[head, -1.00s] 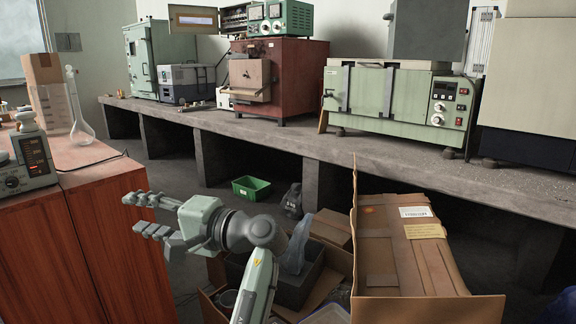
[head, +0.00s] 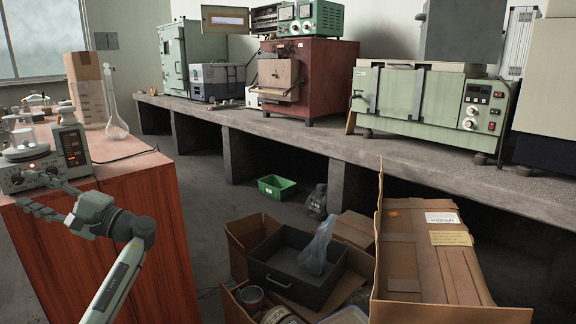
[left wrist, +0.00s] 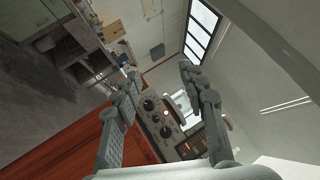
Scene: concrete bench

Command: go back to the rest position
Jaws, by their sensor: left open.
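My left gripper (head: 40,192) is open and empty in the head view, in front of the red-brown cabinet (head: 150,225) at the left. Its two fingers are spread apart, and they also show in the left wrist view (left wrist: 160,90) with nothing between them but the background. A grey instrument with dials and red digits (head: 72,146) stands on the cabinet, just behind the fingers in the picture. It also appears past the fingers in the left wrist view (left wrist: 158,118). My right gripper is not in view.
A glass flask (head: 117,125) and a cardboard box (head: 88,95) stand on the cabinet. Floor between cabinet and cartons is clear.

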